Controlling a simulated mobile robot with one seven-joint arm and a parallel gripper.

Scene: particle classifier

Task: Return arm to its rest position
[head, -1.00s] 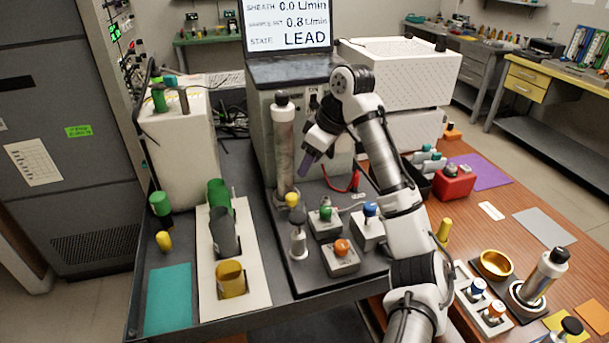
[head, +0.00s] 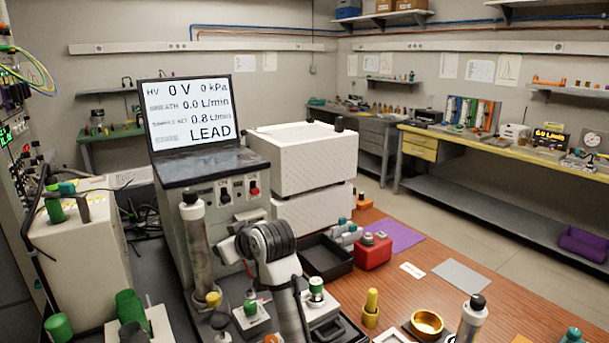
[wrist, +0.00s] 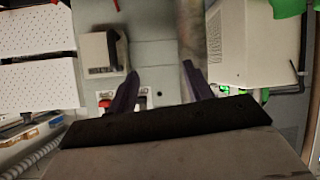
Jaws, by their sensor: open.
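My gripper (wrist: 160,85) shows in the wrist view with its two dark fingers spread apart and nothing between them. It faces the grey front of the classifier cabinet, where a switch panel (wrist: 140,101) shows between and behind the fingers. In the head view my arm (head: 281,270) rises from the bottom edge and bends at a dark joint beside the tall metal cylinder (head: 198,245). The fingers are hidden or too small to make out there. The classifier (head: 238,215) stands behind the arm, with its screen (head: 190,112) reading LEAD.
Small knobbed blocks (head: 250,318) stand close around the arm. A black tray (head: 325,262), a red block (head: 373,252) and a gold bowl (head: 426,324) lie to the right. White perforated boxes (head: 300,160) stand behind. Wooden table (head: 400,228) is partly clear at right.

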